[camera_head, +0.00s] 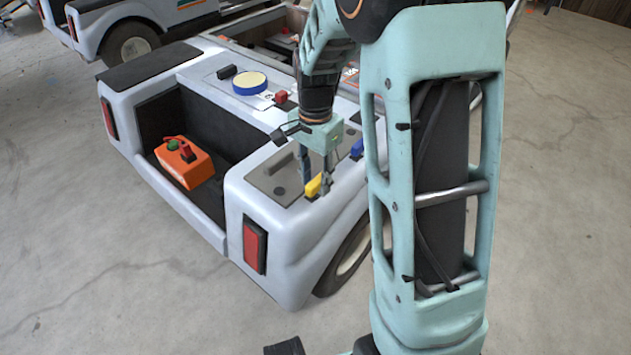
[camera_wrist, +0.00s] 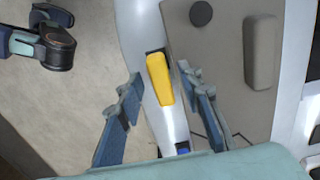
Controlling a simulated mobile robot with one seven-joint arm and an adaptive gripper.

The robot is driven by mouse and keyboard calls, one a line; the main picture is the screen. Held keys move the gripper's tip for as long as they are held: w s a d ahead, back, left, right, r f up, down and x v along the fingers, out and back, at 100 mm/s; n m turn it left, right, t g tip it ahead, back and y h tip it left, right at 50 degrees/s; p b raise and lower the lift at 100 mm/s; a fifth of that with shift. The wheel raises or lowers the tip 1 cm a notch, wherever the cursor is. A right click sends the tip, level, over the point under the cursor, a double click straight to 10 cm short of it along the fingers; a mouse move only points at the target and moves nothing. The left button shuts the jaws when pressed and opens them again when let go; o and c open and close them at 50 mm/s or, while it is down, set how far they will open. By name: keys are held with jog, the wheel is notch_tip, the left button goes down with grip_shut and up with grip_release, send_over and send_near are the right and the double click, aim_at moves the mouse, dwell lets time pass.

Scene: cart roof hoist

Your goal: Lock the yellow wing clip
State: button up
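The yellow wing clip (camera_head: 314,184) sits on the top of the white cart's rear corner, at the edge of a grey panel. In the wrist view the yellow wing clip (camera_wrist: 159,78) lies lengthwise, slightly tilted, with a dark slot at its upper end. My gripper (camera_head: 313,190) points down at the clip. In the wrist view my gripper (camera_wrist: 162,85) is open, with one finger on each side of the clip and visible gaps. I cannot tell its exact height above the clip.
A blue clip (camera_head: 357,149) sits farther along the same cart edge; its blue also shows in the wrist view (camera_wrist: 183,151). The grey panel (camera_head: 272,178) carries a dark knob (camera_wrist: 201,13) and a raised grey block (camera_wrist: 260,52). An orange box (camera_head: 184,164) lies in the cart's recess.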

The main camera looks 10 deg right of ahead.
grip_shut()
dwell(0.3)
jog(key=shift+n+p, duration=0.3)
jog(key=n+p, duration=0.1)
jog(key=n, duration=0.1)
jog(key=shift+w+a+r+n+p, duration=0.1)
jog(key=shift+w+n+p, duration=0.05)
jog(key=shift+n+p, duration=0.25)
jog(key=n+p, duration=0.1)
jog(key=n, duration=0.2)
jog(key=n+p, duration=0.1)
jog(key=n, duration=0.1)
jog(key=shift+w+a+p, duration=0.1)
jog(key=shift+a+p, duration=0.15)
jog(key=shift+p, duration=0.05)
jog(key=n, duration=0.2)
jog(key=n+p, duration=0.1)
jog(key=n, duration=0.1)
jog(key=n+p, duration=0.1)
jog(key=shift+a+n, duration=0.3)
jog(key=shift+n, duration=0.1)
jog(key=shift+a+n+p, duration=0.2)
jog(key=shift+n+p, duration=0.85)
jog(key=shift+n, duration=0.75)
